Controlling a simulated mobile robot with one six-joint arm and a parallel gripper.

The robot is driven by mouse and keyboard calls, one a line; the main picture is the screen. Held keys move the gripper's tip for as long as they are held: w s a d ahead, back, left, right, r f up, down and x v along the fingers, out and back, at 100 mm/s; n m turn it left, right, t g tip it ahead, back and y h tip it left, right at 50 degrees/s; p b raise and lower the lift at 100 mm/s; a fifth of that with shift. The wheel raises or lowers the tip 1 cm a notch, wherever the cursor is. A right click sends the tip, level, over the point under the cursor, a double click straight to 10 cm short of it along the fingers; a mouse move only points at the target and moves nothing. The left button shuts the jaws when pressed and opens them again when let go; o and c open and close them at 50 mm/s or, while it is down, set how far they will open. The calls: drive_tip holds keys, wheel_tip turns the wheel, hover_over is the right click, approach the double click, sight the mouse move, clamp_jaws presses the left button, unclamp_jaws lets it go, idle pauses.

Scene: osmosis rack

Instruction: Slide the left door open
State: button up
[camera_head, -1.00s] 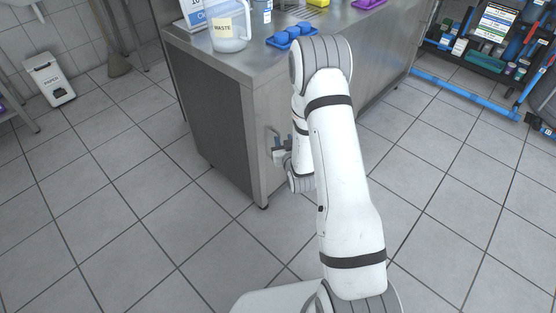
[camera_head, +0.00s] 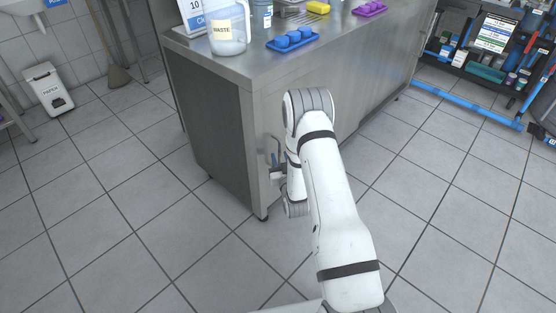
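The steel cabinet's front holds the left door (camera_head: 263,120), seen at a steep angle and partly hidden behind my arm. A bar handle (camera_head: 272,142) stands out from the door near the cabinet's left front corner. My gripper (camera_head: 276,167) is at this handle, low on the front. It is small and partly covered by my wrist, so I cannot tell whether its fingers are closed around the handle or only beside it. Any gap at the door's edge is too small or hidden to see.
On the steel worktop (camera_head: 215,62) stand a waste jug (camera_head: 228,36), a blue rack (camera_head: 292,41) and a purple rack (camera_head: 370,9). A paper bin (camera_head: 48,90) stands at the left wall. A blue-framed shelf (camera_head: 470,104) is at the right. The tiled floor around the cabinet is clear.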

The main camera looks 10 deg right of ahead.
drive_tip(key=shift+w, duration=0.2)
drive_tip(key=shift+c, duration=0.3)
clamp_jaws()
